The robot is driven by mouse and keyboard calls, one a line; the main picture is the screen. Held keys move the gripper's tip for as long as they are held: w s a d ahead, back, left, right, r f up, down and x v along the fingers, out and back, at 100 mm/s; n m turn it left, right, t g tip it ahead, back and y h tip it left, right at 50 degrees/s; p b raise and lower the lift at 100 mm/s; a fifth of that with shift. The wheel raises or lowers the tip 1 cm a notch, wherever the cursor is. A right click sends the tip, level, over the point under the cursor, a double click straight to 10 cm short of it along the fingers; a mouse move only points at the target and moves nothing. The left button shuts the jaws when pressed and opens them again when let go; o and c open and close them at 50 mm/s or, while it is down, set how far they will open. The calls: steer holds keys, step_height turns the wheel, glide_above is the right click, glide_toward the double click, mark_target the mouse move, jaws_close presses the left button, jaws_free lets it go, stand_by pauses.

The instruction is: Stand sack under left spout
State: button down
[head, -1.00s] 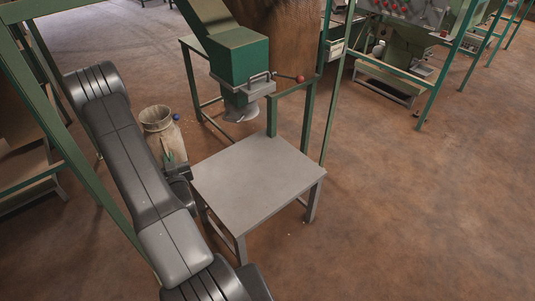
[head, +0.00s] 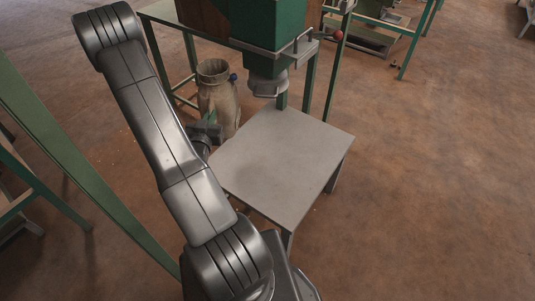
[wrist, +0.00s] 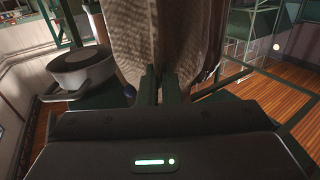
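The tan sack (head: 218,103), open at the top with a blue spot at its rim, is upright at the left edge of the grey table (head: 275,160). It also fills the upper middle of the wrist view (wrist: 133,35). My gripper (head: 212,131) has its two green fingers (wrist: 161,88) closed on the sack's cloth, low on its side. The grey spout (head: 268,85) hangs under the green hopper, over the table's back part, to the right of the sack. I cannot tell how high the sack's base is.
The green hopper (head: 268,22) has a lever with a red knob (head: 338,35) at its right. The table top is bare. Green frame posts stand behind the table, and a slanting green beam (head: 80,175) crosses the left. Open floor lies to the right.

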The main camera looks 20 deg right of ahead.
steer(key=s+f+m+g+h+b, duration=0.65)
steer(key=s+f+b, duration=0.25)
steer(key=f+b, duration=0.2)
steer(key=f+b+x, duration=0.1)
steer(key=b+x, duration=0.1)
steer(key=x, duration=1.6)
steer(key=shift+w+a+f+n+t+h, duration=0.2)
steer(key=shift+w+f+n+t+h, duration=0.15)
steer(key=shift+f+t, duration=0.1)
steer(key=shift+f+b, duration=0.2)
steer(key=shift+b, duration=0.15)
steer(key=c, duration=1.6)
jaws_free()
steer(key=shift+r, duration=0.15)
